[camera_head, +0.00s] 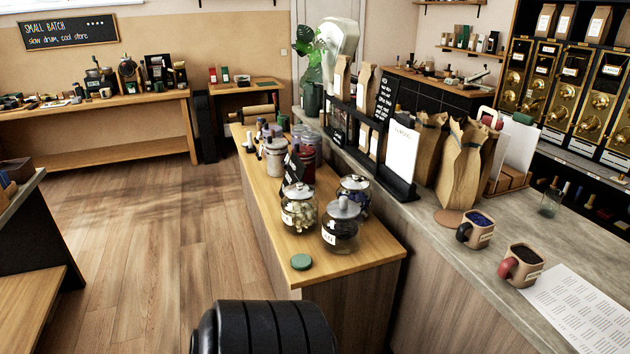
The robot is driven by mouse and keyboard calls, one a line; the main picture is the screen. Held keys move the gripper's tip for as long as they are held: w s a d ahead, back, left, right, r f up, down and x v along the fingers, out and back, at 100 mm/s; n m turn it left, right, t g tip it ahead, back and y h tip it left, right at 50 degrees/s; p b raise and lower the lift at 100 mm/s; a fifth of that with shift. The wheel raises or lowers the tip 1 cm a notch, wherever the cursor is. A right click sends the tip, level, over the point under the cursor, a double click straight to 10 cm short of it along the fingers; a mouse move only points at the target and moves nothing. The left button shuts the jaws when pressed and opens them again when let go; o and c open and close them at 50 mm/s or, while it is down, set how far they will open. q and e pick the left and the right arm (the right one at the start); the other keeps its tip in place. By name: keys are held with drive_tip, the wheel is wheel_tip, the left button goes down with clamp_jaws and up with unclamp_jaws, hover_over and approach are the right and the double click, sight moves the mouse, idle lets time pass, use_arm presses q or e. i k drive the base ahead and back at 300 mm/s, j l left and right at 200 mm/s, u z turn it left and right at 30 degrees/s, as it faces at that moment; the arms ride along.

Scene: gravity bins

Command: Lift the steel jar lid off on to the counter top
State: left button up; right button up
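Several glass jars stand near the front end of the wooden counter top (270,228). The nearest jar (340,238) holds dark contents and has a grey metal-looking lid (342,208) with a knob, seated on top. Left of it, a jar with pale contents (298,217) has a grey lid (298,191). Behind, a dark-filled jar (354,201) also has a grey lid (354,182). I cannot tell which lid is the steel one. A green round lid (301,262) lies flat on the counter near its front edge. Neither gripper is in view.
More jars (275,155) and a small black sign (293,168) stand farther back. To the right, a higher grey counter (440,245) carries paper bags (463,165), two mugs (476,229) (521,265) and a printed sheet (580,312). Bare wood surrounds the green lid.

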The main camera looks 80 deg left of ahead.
sight(341, 209)
drive_tip(key=j+u, duration=0.2)
drive_tip(key=u, duration=1.95)
drive_tip(key=i+j, duration=0.2)
drive_tip(key=j, duration=0.2)
drive_tip(key=z, duration=0.05)
